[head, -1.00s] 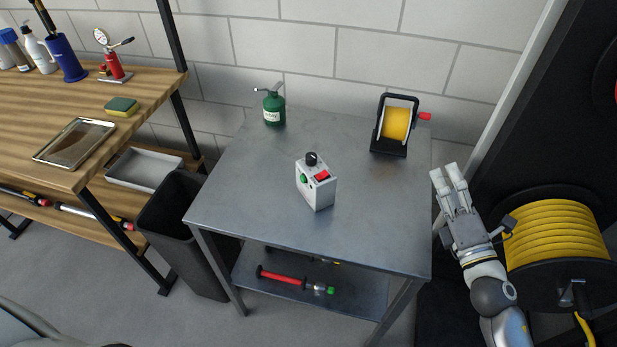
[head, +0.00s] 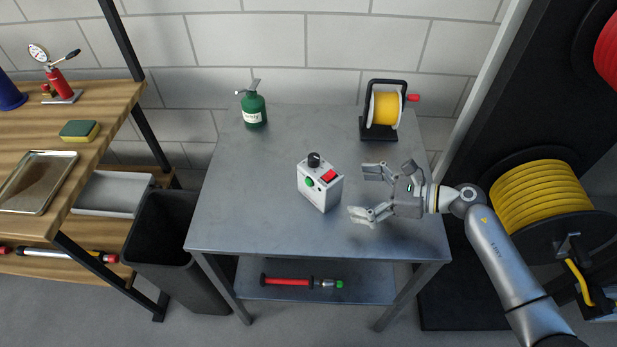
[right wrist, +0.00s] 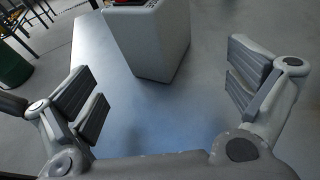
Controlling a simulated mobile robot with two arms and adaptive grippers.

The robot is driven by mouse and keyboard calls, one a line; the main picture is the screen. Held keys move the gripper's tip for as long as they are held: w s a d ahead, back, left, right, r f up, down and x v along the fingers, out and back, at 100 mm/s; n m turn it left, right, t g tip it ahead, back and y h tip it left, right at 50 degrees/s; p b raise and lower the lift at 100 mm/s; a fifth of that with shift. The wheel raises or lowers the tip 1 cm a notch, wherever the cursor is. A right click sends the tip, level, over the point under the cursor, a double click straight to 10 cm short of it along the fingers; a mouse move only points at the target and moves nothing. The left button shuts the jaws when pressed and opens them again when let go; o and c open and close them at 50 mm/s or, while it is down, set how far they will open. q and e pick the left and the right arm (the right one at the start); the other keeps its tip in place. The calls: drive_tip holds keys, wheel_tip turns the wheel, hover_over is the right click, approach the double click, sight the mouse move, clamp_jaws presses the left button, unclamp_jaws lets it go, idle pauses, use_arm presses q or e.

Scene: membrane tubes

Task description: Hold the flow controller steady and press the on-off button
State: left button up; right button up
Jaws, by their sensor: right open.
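The flow controller (head: 318,188) is a small white-grey box standing upright on the metal table. It has a black knob (head: 314,159) on top, a red rocker switch (head: 328,176) and a green round button (head: 309,182). My right gripper (head: 368,192) is open and empty just right of the box, its fingers pointing left towards it. In the right wrist view the lower body of the controller (right wrist: 150,42) shows ahead, between and beyond the open fingers, apart from them. My left gripper is not in view.
A dark bin (head: 165,245) stands left of the table. The tabletop around the controller is clear.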

sight(342, 190)
drive_tip(key=x, duration=0.3)
drive_tip(key=shift+w+a, duration=0.1)
drive_tip(key=shift+a, duration=0.25)
drive_tip(key=b+x, duration=0.1)
drive_tip(key=x, duration=0.2)
drive_tip(key=shift+w+a+f, duration=0.1)
drive_tip(key=shift+a+f, duration=0.05)
drive_tip(key=shift+f, duration=0.15)
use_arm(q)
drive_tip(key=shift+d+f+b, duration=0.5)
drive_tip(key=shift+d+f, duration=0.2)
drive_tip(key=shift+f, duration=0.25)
use_arm(e)
drive_tip(key=shift+x, duration=0.9)
drive_tip(key=shift+r, duration=0.15)
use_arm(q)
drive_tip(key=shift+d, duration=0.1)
use_arm(e)
drive_tip(key=c, duration=1.3)
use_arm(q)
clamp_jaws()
use_arm(e)
drive_tip(key=shift+c, duration=0.2)
